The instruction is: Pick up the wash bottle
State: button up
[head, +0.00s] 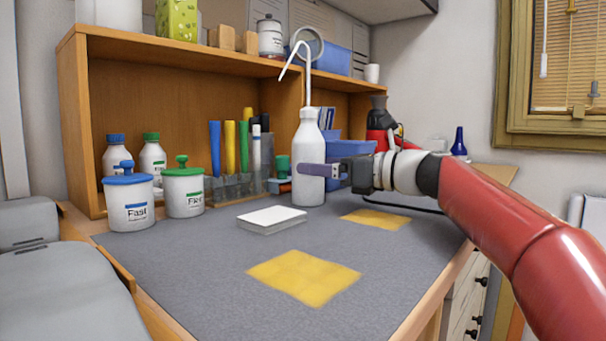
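The wash bottle (308,140) is white with a thin bent spout tube on top. It stands upright on the grey mat (200,262) in front of the wooden shelf. My gripper (311,171) reaches in from the right at the height of the bottle's body. One purplish finger lies across the front of the bottle. The other finger is hidden, probably behind the bottle. I cannot tell whether the fingers press on the bottle or stand apart from it. The bottle's base appears to rest on the mat.
White pots with a blue lid (130,202) and a green lid (183,188) stand at left. A rack of tools (236,165) and blue bins (346,149) are near the bottle. A white block (271,219) and yellow cloths (304,277) lie on the mat.

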aim_at(301, 160)
jog(key=x, duration=0.3)
jog(key=p+x, duration=0.1)
jog(key=x, duration=0.1)
jog(key=shift+w+a+r, duration=0.25)
jog(key=shift+w, duration=0.05)
jog(key=c, duration=1.4)
jog(key=shift+r, duration=0.15)
